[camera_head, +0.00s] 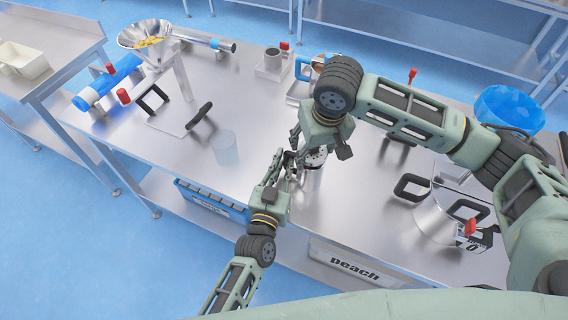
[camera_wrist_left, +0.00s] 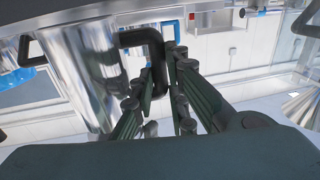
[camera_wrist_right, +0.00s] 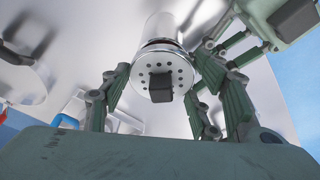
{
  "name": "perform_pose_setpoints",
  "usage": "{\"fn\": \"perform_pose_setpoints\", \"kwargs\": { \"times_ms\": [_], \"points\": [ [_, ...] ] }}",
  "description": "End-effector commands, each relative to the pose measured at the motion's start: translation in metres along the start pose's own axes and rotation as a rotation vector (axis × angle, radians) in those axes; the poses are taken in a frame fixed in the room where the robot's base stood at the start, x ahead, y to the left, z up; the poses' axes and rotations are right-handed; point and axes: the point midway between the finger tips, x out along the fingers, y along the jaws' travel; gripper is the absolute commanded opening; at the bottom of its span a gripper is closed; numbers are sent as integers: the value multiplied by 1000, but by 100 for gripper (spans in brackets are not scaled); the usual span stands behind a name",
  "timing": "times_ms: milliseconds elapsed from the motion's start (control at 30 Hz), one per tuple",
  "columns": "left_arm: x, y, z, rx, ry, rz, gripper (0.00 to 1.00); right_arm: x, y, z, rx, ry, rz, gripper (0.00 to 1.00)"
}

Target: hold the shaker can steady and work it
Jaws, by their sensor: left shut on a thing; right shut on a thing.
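The shaker can (camera_head: 313,182) is a shiny metal cylinder near the front edge of the steel table. My left gripper (camera_head: 290,163) comes in from the front left and is shut on its black handle (camera_wrist_left: 155,42); the can body (camera_wrist_left: 85,75) fills the left of the left wrist view. My right gripper (camera_head: 305,140) is above the can. In the right wrist view the can's round metal lid (camera_wrist_right: 145,66), with a ring of holes and a black knob (camera_wrist_right: 160,88), sits between the two fingers, which close on the lid's sides. The right arm hides part of the can.
A funnel (camera_head: 145,36) stands at the back left beside a blue roll (camera_head: 108,84).

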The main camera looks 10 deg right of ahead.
Motion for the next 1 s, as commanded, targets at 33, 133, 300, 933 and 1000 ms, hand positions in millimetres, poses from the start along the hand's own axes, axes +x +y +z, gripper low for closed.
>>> {"fn": "perform_pose_setpoints", "kwargs": {
  "times_ms": [33,133,300,933,1000],
  "points": [
    [0,0,1,0,-3,1,0,2,0,1,0,-1,-1,34],
    [0,0,1,0,-3,1,0,5,0,1,0,0,-1,34],
    [0,0,1,0,-3,1,0,8,0,2,-1,1,-1,34],
    [0,0,2,0,-3,1,0,14,0,3,-1,0,-1,34],
    [0,0,2,0,-3,1,0,14,0,4,-1,0,-1,34]
  ]
}}
